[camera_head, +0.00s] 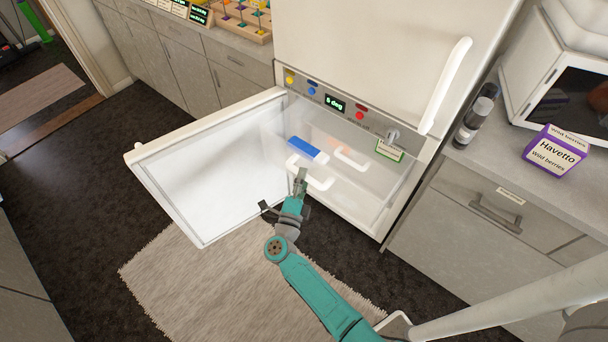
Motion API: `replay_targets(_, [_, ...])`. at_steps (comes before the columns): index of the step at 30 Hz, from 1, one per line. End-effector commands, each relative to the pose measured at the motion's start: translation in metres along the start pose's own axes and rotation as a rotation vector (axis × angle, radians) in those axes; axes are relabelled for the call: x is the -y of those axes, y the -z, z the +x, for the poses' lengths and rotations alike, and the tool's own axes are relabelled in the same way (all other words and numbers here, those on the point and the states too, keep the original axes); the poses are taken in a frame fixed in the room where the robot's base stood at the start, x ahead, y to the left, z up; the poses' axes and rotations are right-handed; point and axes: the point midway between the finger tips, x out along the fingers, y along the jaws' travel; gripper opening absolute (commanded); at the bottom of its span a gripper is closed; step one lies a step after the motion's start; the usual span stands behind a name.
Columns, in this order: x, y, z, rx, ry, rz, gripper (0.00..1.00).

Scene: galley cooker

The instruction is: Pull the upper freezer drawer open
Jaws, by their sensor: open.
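The freezer compartment sits low in the white fridge-freezer, with its white door (195,170) swung open to the left. A clear, see-through upper freezer drawer (385,185) shows in the opening; how far it stands out is hard to tell. A white curved handle (320,183) is at the front, and a second white handle shape (350,158) shows behind and to the right. A blue-and-white item (308,149) shows through the clear plastic. My gripper (299,179) is open, its fingertips at the front handle, overlapping its left part. Whether they touch it is unclear.
A panel with coloured knobs and a lit display (335,103) runs above the opening. A counter with a purple box (556,150) and dark bottles (475,117) stands right. A pale rug (210,290) covers the floor below. The open door's lower edge is near my gripper's left.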

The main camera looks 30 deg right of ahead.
Motion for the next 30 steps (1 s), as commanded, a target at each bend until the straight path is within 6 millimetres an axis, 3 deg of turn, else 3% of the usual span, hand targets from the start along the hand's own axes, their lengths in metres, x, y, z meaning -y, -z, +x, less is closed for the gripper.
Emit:
replay_targets(9, [0.000,-0.001,-0.064,0.006,0.000,0.000,0.47])
replay_targets(15, [0.001,-0.001,-0.092,0.004,0.001,0.000,0.47])
replay_targets(21, [0.001,0.000,-0.104,0.001,0.001,0.000,0.47])
replay_targets(30, [0.001,0.000,-0.105,0.000,0.001,0.000,0.47])
